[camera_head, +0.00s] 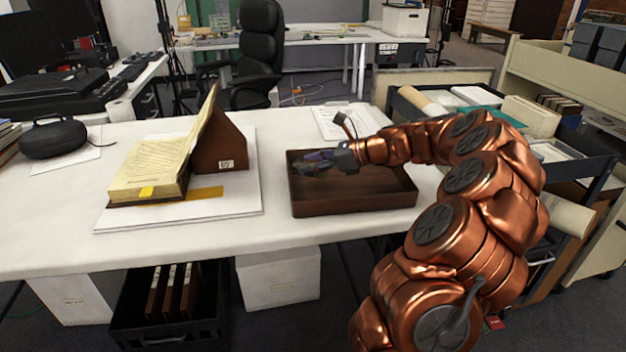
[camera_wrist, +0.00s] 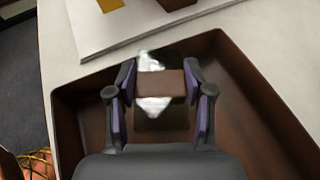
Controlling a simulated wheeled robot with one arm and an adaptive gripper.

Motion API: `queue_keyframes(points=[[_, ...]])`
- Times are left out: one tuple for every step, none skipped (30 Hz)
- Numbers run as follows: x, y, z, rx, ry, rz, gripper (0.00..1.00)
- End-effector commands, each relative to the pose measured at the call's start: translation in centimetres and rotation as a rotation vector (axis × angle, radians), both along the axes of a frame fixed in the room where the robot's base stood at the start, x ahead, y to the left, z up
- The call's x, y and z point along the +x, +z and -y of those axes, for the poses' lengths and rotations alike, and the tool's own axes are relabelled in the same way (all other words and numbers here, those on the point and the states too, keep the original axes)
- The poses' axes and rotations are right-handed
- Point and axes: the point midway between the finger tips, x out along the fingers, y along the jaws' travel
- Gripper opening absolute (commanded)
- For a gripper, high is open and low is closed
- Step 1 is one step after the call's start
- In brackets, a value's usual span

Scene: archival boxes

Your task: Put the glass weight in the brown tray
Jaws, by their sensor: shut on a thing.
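The brown tray (camera_head: 355,203) lies on the white table, open side up. My gripper (camera_head: 320,161) is over the tray's left part. In the wrist view my gripper (camera_wrist: 160,84) has its fingers on both sides of the glass weight (camera_wrist: 153,104), a clear, shiny piece with bright white reflections and a brown middle showing, and is shut on it. The tray's walls (camera_wrist: 262,88) surround the weight in that view. I cannot tell whether the weight touches the tray floor. In the head view the weight is hard to make out by the dark fingers.
An open book (camera_head: 150,170) leans on a brown wedge (camera_head: 222,148) on a white board (camera_head: 225,202) left of the tray. A paper sheet (camera_head: 335,120) lies behind the tray. A dark cart (camera_head: 575,166) with boxes stands at the right. The table front is clear.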

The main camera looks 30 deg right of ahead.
Motion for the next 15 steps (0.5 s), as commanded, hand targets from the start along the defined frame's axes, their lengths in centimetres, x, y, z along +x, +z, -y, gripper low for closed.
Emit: queue_keyframes(points=[[0.0, -0.4, 0.0, 0.001, 0.0, 0.001, 0.06], [0.0, -0.6, -0.1, 0.0, 0.001, 0.001, 0.06], [0.0, -0.8, -0.1, 0.0, 0.001, 0.001, 0.06], [0.1, -1.1, -0.1, 0.0, 0.001, 0.001, 0.06], [0.1, -1.4, -0.1, 0.001, 0.002, 0.001, 0.06], [0.1, -1.9, -0.2, 0.001, 0.002, 0.001, 0.06], [0.1, -2.3, -0.2, 0.0, 0.004, 0.001, 0.06], [0.1, -2.7, -0.2, 0.0, 0.004, 0.001, 0.06], [0.1, -3.2, -0.2, 0.001, 0.004, 0.002, 0.06], [0.1, -3.6, -0.2, 0.001, 0.004, 0.002, 0.06], [0.1, -3.8, -0.2, 0.0, 0.004, 0.003, 0.06], [0.1, -3.9, -0.2, -0.001, 0.004, 0.003, 0.06], [0.1, -4.0, -0.2, -0.001, 0.004, 0.003, 0.06], [0.1, -4.0, -0.2, -0.002, 0.004, 0.004, 0.06], [0.1, -3.9, -0.2, -0.002, 0.004, 0.004, 0.06]])
